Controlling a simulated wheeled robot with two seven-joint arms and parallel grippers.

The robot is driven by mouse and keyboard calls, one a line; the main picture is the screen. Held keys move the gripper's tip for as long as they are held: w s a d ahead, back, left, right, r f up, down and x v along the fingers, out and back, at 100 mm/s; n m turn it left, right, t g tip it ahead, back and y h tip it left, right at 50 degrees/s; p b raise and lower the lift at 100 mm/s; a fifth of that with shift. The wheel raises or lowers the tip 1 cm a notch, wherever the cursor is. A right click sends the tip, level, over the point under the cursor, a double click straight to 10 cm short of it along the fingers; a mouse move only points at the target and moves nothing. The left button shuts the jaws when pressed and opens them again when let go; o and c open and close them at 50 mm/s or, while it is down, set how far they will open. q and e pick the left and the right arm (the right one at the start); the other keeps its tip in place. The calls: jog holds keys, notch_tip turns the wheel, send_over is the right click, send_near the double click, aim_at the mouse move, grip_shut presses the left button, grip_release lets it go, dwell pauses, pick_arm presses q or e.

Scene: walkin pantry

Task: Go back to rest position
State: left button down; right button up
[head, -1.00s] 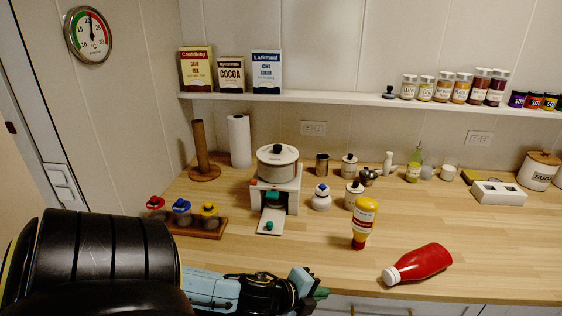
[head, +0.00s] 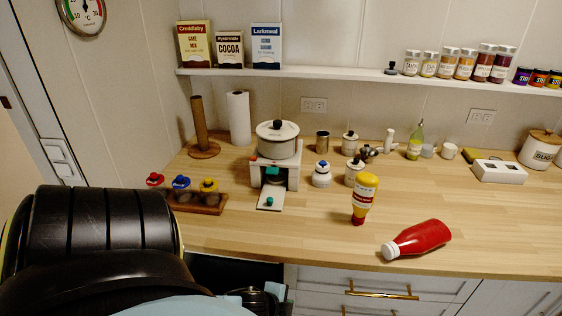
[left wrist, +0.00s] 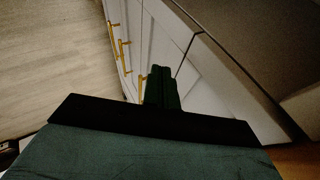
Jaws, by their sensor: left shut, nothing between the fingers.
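My left gripper shows in the left wrist view (left wrist: 163,85). Its green fingers are together, with nothing between them. It points down along the white cabinet fronts, below the counter, and is clear of the things on the counter. In the head view my left arm fills the lower left, and its wrist end drops out at the bottom edge, so the fingertips are hidden there. My right gripper is in neither view.
The wooden counter (head: 300,230) has a yellow mustard bottle (head: 364,200) upright near its front and a red ketchup bottle (head: 420,238) lying at its edge. White cabinets with a gold handle (head: 382,291) stand below. The floor (left wrist: 50,60) looks clear.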

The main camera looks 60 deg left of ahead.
pick_arm(q)
jog(key=shift+n+g, duration=0.4)
jog(key=shift+n, duration=0.1)
jog(key=shift+s+f, duration=0.3)
jog(key=shift+f, duration=0.35)
jog(key=shift+s+f, duration=0.35)
jog(key=shift+f, duration=0.25)
jog(key=shift+s+f, duration=0.3)
jog(key=shift+f, duration=0.35)
jog(key=s+d+f+n+g+b, duration=0.25)
jog(key=s+d+f+n, duration=0.2)
jog(key=s+f, duration=0.9)
jog(key=s+d+f+n+g+h, duration=0.1)
jog(key=s+d+f+n+g, duration=0.1)
jog(key=s+d+f, duration=0.6)
jog(key=shift+s+d+f+g+h, duration=0.15)
jog(key=shift+s+d+g+h, duration=0.25)
jog(key=shift+s+d+g, duration=0.55)
